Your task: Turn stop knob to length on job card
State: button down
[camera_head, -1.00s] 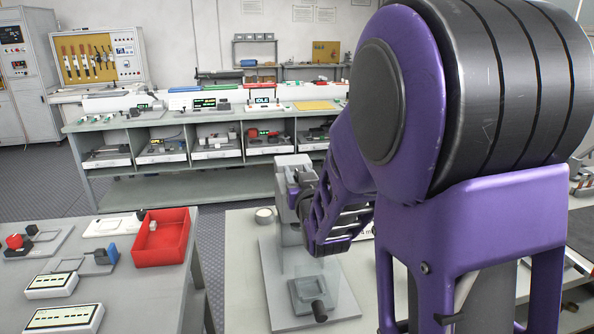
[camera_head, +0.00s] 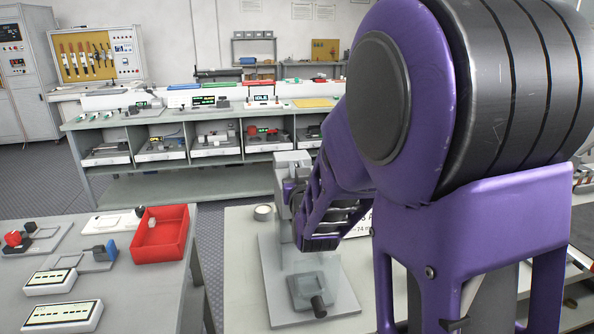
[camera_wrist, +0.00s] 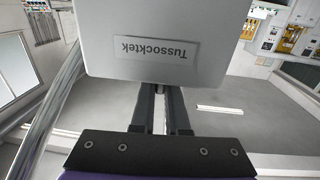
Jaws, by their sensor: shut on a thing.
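The grey press-like machine (camera_head: 292,160) stands on a pale base plate (camera_head: 273,275) on the near bench. My gripper (camera_wrist: 160,92) is shut at its upper part, with both fingers reaching under a grey housing labelled "Tussocktek" (camera_wrist: 155,48) in the wrist view. The stop knob is hidden by the fingers and housing, so its angle cannot be read. A white card (camera_head: 358,247) behind my arm is mostly covered; a fragment like "74 m" shows.
A clear-topped fixture with a black handle (camera_head: 318,307) sits low on the base plate. A red bin (camera_head: 160,233) and several devices are on the left table. A shelved bench (camera_head: 215,170) stands behind.

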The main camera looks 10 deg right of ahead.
jog(key=m+h, duration=0.1)
jog(key=h, duration=0.1)
jog(key=m+g+h, duration=0.1)
jog(key=m+h, duration=0.1)
jog(key=h, duration=0.1)
jog(key=shift+a+r, duration=0.1)
jog(key=shift+a, duration=0.05)
jog(key=m+g+h+p, duration=0.1)
jog(key=m+h+p, duration=0.1)
jog(key=h, duration=0.1)
jog(key=shift+w+g, duration=0.1)
jog(key=shift+g, duration=0.2)
jog(key=shift+m+g+h+p, duration=0.9)
jog(key=shift+m+g+h, duration=0.3)
jog(key=shift+m+h, duration=0.4)
jog(key=c, duration=0.9)
grip_release()
jog(key=shift+d, duration=0.2)
jog(key=shift+c, duration=0.2)
jog(key=shift+a, duration=0.1)
jog(key=v, duration=1.7)
jog(key=shift+a, duration=0.25)
